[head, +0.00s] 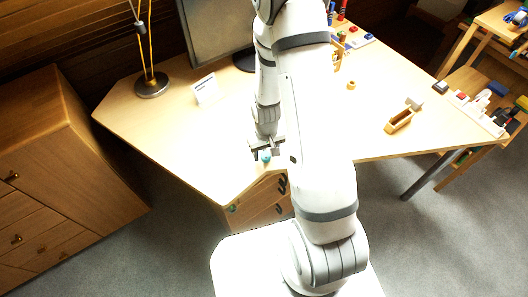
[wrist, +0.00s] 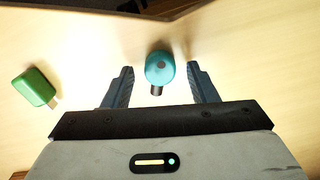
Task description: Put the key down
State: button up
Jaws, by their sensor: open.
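The key (wrist: 160,68), with a round teal head and a short dark shaft, lies on the pale wooden desk in the wrist view. A small teal spot of it shows just below my gripper in the head view (head: 266,156). My gripper (wrist: 160,76) is open, with one finger on each side of the key. Gaps show between the key and both fingers. In the head view my gripper (head: 267,149) is low over the front part of the desk (head: 190,140).
A green USB stick (wrist: 36,86) lies left of my gripper. The desk also bears a lamp (head: 152,84), a white card (head: 205,88), a monitor (head: 215,30), a tape roll (head: 351,85) and a wooden holder (head: 399,122). A wooden cabinet (head: 60,160) stands left.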

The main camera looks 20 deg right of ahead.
notch_tip(320, 180, up, 12)
notch_tip(320, 180, up, 10)
jog(key=t, duration=0.1)
send_over(266, 155)
jog(key=s, duration=0.4)
jog(key=s+r+m+t, duration=0.1)
jog(key=s+r+t, duration=0.1)
jog(key=s+r, duration=0.7)
jog(key=shift+s+a+r+b, duration=0.15)
jog(key=shift+s+a+b, duration=0.15)
jog(key=shift+b, duration=0.1)
jog(key=shift+c, duration=0.4)
